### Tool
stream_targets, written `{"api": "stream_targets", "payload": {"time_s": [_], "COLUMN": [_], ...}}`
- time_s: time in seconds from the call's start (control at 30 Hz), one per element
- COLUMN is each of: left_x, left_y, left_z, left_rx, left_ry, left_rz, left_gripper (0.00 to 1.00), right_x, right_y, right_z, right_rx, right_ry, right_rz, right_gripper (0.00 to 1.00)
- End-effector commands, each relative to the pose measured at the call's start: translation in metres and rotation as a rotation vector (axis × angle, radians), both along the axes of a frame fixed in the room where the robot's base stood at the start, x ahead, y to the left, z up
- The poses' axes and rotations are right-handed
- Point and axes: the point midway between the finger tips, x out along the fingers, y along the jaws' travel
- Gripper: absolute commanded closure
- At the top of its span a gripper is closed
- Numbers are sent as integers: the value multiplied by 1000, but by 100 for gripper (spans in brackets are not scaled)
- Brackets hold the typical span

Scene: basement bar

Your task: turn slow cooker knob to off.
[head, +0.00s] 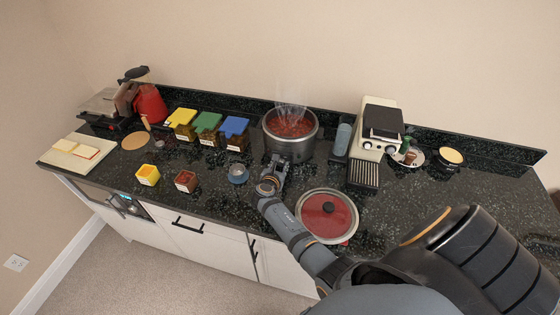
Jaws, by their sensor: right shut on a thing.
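The slow cooker (302,150) is a round steel pot with red food in it and steam rising, standing open on the dark counter near the back wall. My right gripper (279,162) is at the lower front of the cooker, its fingers pointing at the cooker's front face. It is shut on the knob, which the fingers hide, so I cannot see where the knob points. My left gripper is not in view.
A glass lid (316,222) with a dark handle lies on the counter right of my right forearm. A blue-grey round item (238,174) is close on the left. Yellow, green and blue lidded boxes (207,124) stand further left. A coffee machine (375,130) stands right of the cooker.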

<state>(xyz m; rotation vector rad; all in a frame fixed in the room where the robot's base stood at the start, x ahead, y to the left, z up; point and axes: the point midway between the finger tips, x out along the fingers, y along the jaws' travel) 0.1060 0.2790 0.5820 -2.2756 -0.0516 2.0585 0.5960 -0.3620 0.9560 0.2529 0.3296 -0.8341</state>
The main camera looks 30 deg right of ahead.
Motion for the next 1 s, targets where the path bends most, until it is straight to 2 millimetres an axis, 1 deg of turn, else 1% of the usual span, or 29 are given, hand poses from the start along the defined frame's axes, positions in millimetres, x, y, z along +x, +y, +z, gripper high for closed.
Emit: {"api": "stream_targets", "payload": {"time_s": [0.03,0.1,0.43,0.7,1.0], "left_x": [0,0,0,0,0], "left_y": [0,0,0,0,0], "left_z": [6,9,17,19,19], "left_rx": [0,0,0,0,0], "left_ry": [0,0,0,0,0], "left_rz": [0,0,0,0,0], "left_gripper": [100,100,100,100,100], "right_x": [1,2,3,3,3], "right_y": [1,1,1,2,1], "right_z": [4,3,2,1,1], "right_rx": [-22,-56,-165,-195,-198], "right_ry": [26,65,190,225,227], "right_rz": [0,0,0,0,1], "right_gripper": [100,100,100,100,100]}}
